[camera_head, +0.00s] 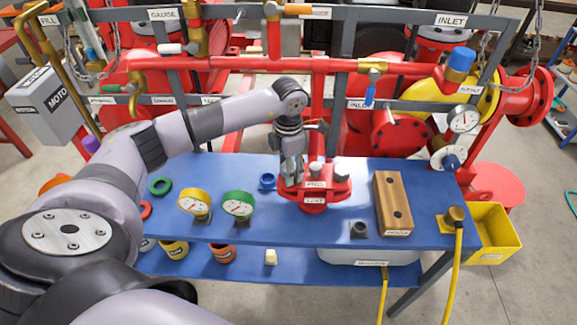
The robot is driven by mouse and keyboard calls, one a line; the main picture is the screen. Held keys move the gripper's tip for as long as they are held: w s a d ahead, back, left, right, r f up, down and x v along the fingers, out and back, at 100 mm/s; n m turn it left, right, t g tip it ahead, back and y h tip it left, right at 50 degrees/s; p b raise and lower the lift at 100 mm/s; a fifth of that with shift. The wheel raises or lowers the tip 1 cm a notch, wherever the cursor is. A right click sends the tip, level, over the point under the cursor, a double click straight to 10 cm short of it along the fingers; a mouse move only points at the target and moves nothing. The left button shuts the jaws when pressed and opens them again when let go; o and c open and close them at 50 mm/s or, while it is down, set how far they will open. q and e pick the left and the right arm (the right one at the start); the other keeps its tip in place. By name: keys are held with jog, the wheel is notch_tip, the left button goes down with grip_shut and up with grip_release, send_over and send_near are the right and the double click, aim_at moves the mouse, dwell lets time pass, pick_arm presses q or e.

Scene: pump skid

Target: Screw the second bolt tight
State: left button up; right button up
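A red flanged part (314,190) with white labels sits on the blue table. Two grey bolt heads show on its top, one near the middle (316,168) and one at the right (342,170). My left gripper (292,172) points down at the left side of the red part, its fingertips close together there. The gripper hides whatever bolt may be at that spot, and I cannot tell whether the fingers grip anything. My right gripper is not in view.
Yellow gauge (194,202) and green gauge (238,205) stand left of the red part. A blue ring piece (267,181) lies close by. A wooden block (393,203) and a dark fitting (359,229) are to the right. Red pipework (230,66) runs behind the table (290,233).

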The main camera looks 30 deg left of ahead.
pick_arm(q)
jog(key=c, duration=0.9)
jog(key=o, duration=0.6)
jog(key=shift+c, duration=0.2)
jog(key=c, duration=0.6)
jog(key=shift+f+m+b, duration=0.15)
jog(key=shift+m+b, duration=0.8)
jog(key=shift+m, duration=0.25)
jog(key=m+b, duration=0.2)
jog(key=m, duration=0.3)
jog(key=shift+b, duration=0.3)
jog(key=m+b, duration=0.2)
jog(key=m, duration=0.3)
jog(key=shift+b, duration=0.3)
jog(key=shift+m, duration=1.2)
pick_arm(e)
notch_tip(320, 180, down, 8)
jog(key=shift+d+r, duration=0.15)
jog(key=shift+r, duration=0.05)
